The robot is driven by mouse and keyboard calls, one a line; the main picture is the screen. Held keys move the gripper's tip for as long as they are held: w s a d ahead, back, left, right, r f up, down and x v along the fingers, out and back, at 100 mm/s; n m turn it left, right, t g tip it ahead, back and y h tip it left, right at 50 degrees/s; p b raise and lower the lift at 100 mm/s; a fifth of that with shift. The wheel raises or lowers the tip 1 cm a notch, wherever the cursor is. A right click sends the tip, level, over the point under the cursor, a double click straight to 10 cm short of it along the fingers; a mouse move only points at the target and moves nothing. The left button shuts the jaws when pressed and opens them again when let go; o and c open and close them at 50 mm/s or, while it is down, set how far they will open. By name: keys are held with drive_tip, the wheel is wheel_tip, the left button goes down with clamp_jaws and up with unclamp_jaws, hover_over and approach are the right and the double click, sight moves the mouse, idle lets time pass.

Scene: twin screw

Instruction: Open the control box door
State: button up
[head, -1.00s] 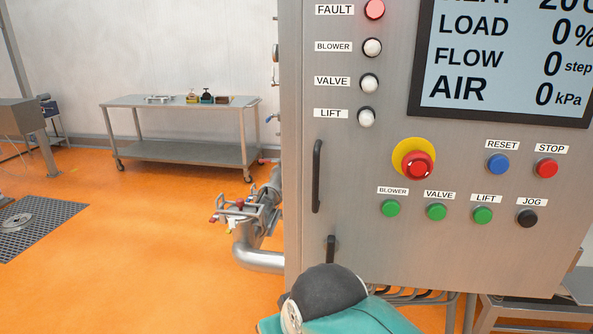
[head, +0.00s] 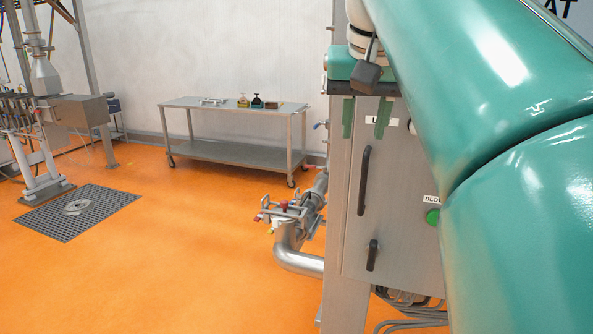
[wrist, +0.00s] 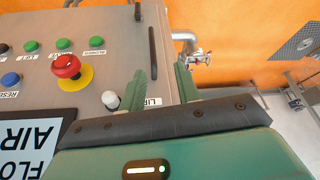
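The grey control box (head: 395,230) stands right of centre in the head view, its front door flat and apparently shut. A long black vertical handle (head: 363,180) is near the door's left edge, with a shorter black handle (head: 372,255) below it. The long handle also shows in the wrist view (wrist: 153,45). My gripper (head: 364,136) is open and empty, its two green fingers apart and pointing down, just above the long handle's top end in the head view. In the wrist view the fingers (wrist: 161,70) show apart beside the door's edge. Contact cannot be told.
My teal arm hides most of the box's panel in the head view. The wrist view shows a red emergency button (wrist: 66,66) and several coloured buttons. A pipe (head: 295,250) stands left of the box. A steel table (head: 235,150) is behind; the orange floor is open.

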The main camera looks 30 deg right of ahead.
sight(365, 168)
drive_tip(key=shift+m, duration=0.3)
drive_tip(key=x, duration=0.4)
drive_tip(key=d+x, duration=0.1)
drive_tip(key=x, duration=0.7)
drive_tip(key=shift+s+d+r, duration=0.2)
drive_tip(key=shift+d, duration=0.1)
clamp_jaws()
